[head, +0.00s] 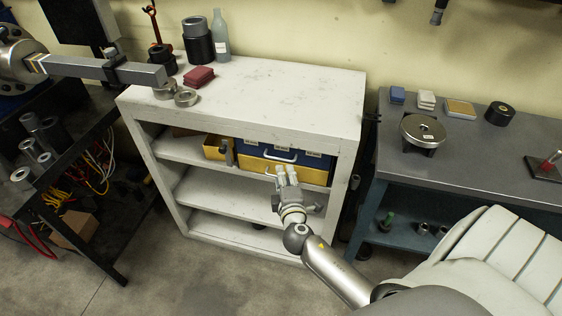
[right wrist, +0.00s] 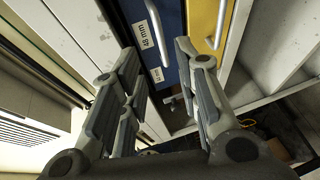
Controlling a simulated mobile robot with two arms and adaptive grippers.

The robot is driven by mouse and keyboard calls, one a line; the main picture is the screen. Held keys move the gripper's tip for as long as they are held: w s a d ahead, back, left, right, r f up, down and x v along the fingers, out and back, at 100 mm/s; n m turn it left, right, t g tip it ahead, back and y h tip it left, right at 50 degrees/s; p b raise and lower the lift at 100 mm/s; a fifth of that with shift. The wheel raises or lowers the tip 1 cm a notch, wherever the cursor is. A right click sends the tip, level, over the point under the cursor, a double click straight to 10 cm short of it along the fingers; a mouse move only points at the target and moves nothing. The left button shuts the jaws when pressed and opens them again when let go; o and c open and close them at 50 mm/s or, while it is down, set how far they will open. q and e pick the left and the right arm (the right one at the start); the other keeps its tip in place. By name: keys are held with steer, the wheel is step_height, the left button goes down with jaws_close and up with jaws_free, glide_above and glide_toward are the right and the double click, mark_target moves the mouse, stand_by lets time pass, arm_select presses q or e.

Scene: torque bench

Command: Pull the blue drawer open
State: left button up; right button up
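The blue drawer (head: 315,161) sits in the upper bay of a white shelf unit (head: 330,90), with white labels and a pale handle (head: 280,157). Its front looks about level with the yellow drawer (head: 313,175) just below it. My right gripper (head: 286,170) is in front of the drawers, just below the blue handle, and hides part of the yellow front. In the right wrist view the fingers (right wrist: 158,75) are spread apart and empty. The blue front (right wrist: 172,25), with a "48 mm" label, shows between and beyond them. My left gripper is not in view.
A grey bench (head: 465,150) stands close on the right, and a dark bench with metal cylinders (head: 45,158) on the left. The floor before the shelf (head: 150,270) is clear.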

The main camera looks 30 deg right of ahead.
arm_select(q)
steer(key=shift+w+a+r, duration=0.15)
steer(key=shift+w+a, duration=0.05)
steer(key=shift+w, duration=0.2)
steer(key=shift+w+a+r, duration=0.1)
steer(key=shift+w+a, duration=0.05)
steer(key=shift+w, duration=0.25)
arm_select(e)
steer(key=x, duration=0.8)
steer(key=shift+w, duration=0.35)
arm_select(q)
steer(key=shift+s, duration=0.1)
arm_select(e)
steer(key=shift+f, duration=0.1)
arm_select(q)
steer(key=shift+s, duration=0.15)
arm_select(e)
jaws_close()
steer(key=shift+a, duration=0.1)
